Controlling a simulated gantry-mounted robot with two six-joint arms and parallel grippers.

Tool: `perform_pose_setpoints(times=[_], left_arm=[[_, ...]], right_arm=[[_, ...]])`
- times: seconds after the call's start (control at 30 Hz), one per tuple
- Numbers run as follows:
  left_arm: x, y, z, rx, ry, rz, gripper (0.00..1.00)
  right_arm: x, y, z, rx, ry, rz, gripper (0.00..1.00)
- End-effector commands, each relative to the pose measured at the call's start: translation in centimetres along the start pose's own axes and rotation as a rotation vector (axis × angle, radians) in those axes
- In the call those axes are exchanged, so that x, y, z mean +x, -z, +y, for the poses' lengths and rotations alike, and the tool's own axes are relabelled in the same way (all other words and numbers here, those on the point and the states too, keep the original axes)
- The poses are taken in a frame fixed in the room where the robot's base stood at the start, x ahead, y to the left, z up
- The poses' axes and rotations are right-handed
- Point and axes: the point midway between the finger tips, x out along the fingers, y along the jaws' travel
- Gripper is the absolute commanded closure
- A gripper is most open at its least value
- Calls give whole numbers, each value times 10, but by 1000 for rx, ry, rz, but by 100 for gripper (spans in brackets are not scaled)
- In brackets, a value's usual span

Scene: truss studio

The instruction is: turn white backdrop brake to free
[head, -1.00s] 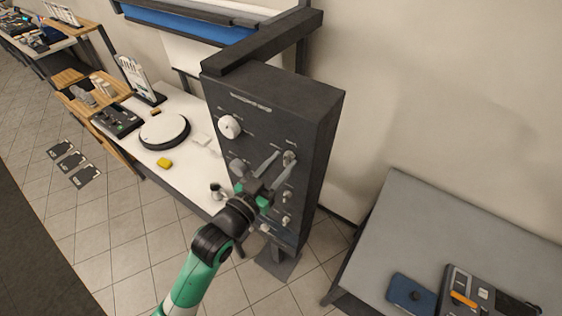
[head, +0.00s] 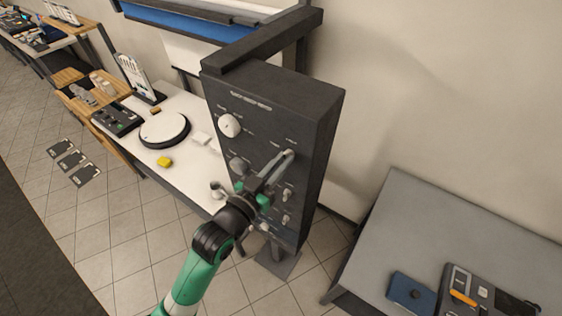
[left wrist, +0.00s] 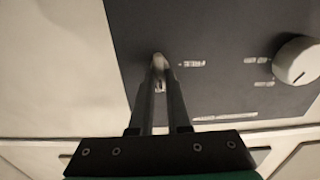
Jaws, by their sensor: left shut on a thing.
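A dark upright control box (head: 262,115) carries several pale knobs and small levers on its front. My left gripper (head: 288,156) reaches in from below, with its two fingertips at the small pale lever at the panel's upper right. In the left wrist view, the fingertips (left wrist: 159,64) are closed on this small pale lever (left wrist: 158,60), which is mostly hidden between them. Small white labels (left wrist: 192,64) beside it are too blurred to read. My right gripper is not in view.
A large round white knob (head: 229,126) sits at the panel's upper left, and more knobs (head: 286,195) lie below the gripper. A white table (head: 185,185) with a round turntable (head: 165,130) stands left. A grey table (head: 430,225) stands right.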

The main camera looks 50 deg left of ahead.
Motion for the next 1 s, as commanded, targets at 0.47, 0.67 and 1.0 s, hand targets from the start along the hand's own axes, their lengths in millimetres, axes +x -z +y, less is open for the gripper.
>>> perform_pose_setpoints(times=[0.47, 0.67, 1.0], left_arm=[[0, 0, -1, -289, -1, 0, 100], [0, 0, -2, -479, -1, 0, 100], [0, -1, -3, -801, -1, 0, 100]], right_arm=[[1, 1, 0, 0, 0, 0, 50], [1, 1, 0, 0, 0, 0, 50], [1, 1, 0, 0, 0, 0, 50]])
